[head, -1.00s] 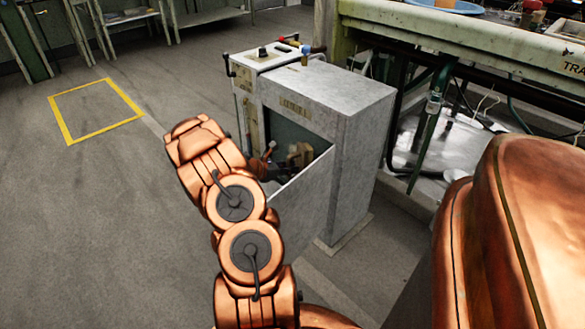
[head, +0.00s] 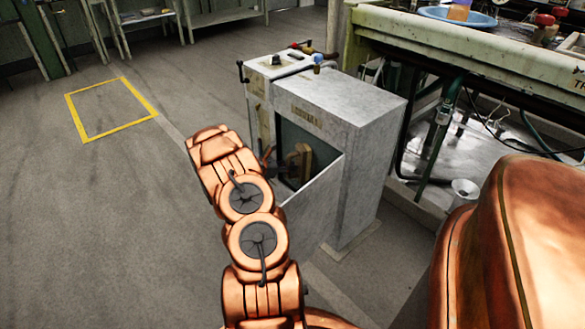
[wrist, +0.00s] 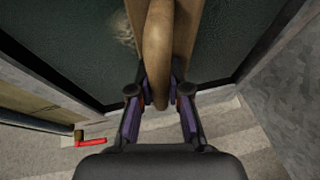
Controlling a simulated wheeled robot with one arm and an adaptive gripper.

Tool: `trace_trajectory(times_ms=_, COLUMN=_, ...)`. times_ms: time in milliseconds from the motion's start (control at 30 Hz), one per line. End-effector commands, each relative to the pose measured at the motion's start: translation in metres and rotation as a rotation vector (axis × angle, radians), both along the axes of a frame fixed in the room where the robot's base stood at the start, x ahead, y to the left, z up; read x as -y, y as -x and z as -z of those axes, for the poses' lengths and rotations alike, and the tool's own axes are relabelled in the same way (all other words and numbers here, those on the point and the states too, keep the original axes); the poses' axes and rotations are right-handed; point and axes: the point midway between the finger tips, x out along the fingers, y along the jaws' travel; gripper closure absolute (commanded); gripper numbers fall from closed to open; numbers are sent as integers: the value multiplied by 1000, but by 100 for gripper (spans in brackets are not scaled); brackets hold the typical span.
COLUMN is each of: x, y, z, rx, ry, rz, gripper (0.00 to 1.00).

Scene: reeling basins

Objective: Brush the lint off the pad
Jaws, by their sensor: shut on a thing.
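My gripper (wrist: 160,98) is shut on the wooden handle of a brush (wrist: 158,50) in the wrist view. The brush reaches up past the top edge there, so its bristles are out of sight. The dark green pad (wrist: 225,45) lies behind the brush, inside a dark frame. A pale, fuzzy patch of lint (wrist: 122,28) shows on the pad just left of the brush. In the head view the brush (head: 299,160) stands in the opening of a grey cabinet, in front of the pad (head: 292,137). My gripper (head: 268,160) is at the opening's left side, partly hidden.
The grey cabinet (head: 345,105) has a slanted panel (head: 312,205) in front of the opening and knobs on top. A red piece (wrist: 91,142) shows low in the wrist view. A basin bench (head: 430,40) stands at right. Floor around a yellow square (head: 112,108) is clear.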

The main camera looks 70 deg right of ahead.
Motion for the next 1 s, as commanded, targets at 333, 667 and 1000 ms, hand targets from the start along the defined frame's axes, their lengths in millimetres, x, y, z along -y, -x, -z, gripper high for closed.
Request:
trace_trajectory(times_ms=333, x=8, y=-12, z=-3, rx=3, ry=3, rz=0, gripper=100)
trace_trajectory(times_ms=667, x=21, y=-30, z=-2, rx=4, ry=2, rz=-1, gripper=100)
trace_trajectory(times_ms=1000, x=22, y=-31, z=-13, rx=0, ry=3, rz=0, gripper=100)
